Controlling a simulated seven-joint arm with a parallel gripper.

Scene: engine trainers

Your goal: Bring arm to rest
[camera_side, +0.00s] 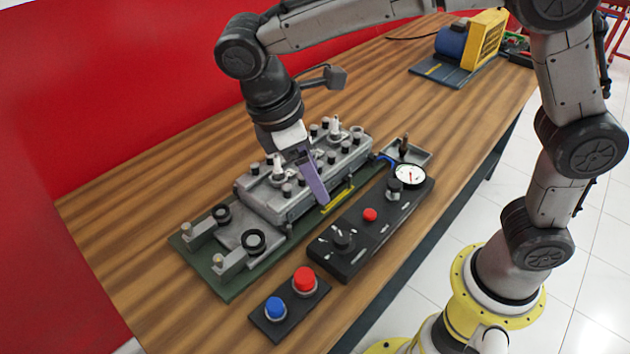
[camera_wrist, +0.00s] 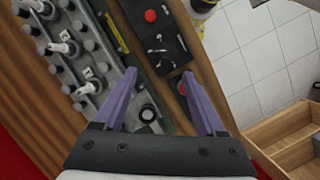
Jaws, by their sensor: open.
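My gripper (camera_side: 314,182) hangs over the front side of the grey engine block (camera_side: 300,170) in the side view, pointing down and tilted. In the wrist view my gripper (camera_wrist: 160,75) shows two purple fingers spread apart with nothing held between them. The engine block also shows at the left of the wrist view (camera_wrist: 85,60). I cannot tell how far the fingertips are above the block. The block sits on a green base plate (camera_side: 215,285) with two black rings in holders at its near end.
A black control panel (camera_side: 355,250) with knobs, a red button and a gauge (camera_side: 410,174) lies beside the base plate. A box with red and blue buttons (camera_side: 290,305) is nearest. A blue and yellow motor unit (camera_side: 465,45) stands far back. Bare wooden table (camera_side: 130,220) lies left.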

